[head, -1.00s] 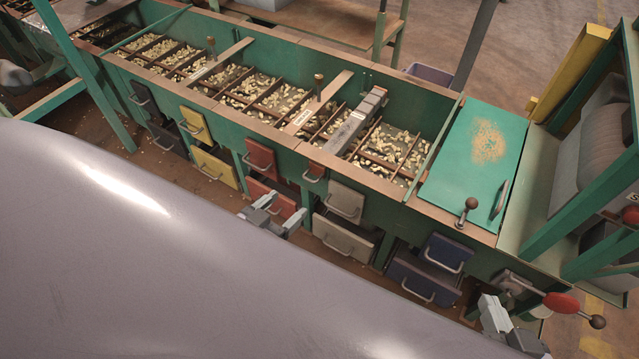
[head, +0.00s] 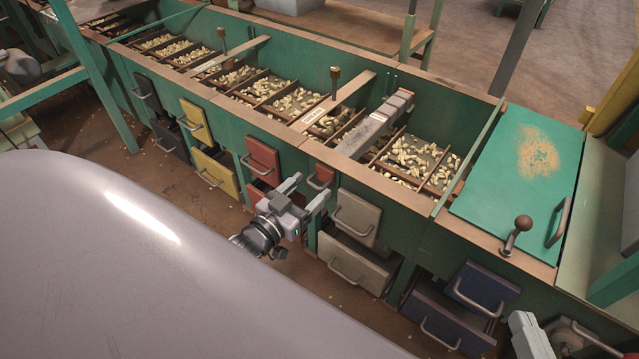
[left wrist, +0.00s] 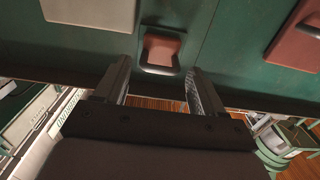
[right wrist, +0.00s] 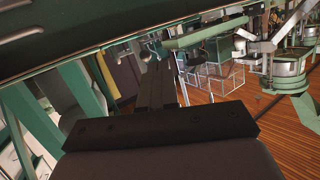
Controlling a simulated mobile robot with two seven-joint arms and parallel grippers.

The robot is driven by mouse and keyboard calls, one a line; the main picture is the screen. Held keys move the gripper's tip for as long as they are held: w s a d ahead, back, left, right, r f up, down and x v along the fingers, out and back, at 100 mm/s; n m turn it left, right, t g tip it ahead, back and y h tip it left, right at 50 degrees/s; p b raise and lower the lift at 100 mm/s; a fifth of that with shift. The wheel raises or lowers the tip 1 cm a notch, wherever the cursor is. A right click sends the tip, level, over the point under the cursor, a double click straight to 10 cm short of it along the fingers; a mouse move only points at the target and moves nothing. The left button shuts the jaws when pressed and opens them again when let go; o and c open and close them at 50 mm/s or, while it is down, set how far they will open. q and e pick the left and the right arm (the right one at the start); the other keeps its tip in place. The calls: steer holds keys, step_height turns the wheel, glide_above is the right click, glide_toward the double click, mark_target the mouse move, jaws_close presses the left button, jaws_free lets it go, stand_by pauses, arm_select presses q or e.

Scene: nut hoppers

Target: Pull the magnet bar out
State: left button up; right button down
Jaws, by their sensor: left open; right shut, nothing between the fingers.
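A larger red drawer front (head: 263,160) and a beige one (head: 356,218) flank the small red front. Blue drawers (head: 482,288) and a green lid (head: 520,160) are at the right.

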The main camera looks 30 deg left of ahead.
arm_select(q)
steer(key=w+b, duration=0.1)
steer(key=w, duration=0.3)
steer(key=shift+d, duration=0.15)
arm_select(e)
steer(key=shift+s+d+n+t, duration=0.15)
steer(key=shift+d+n+t, duration=0.15)
steer(key=shift+d+t, duration=0.15)
steer(key=shift+r, duration=0.1)
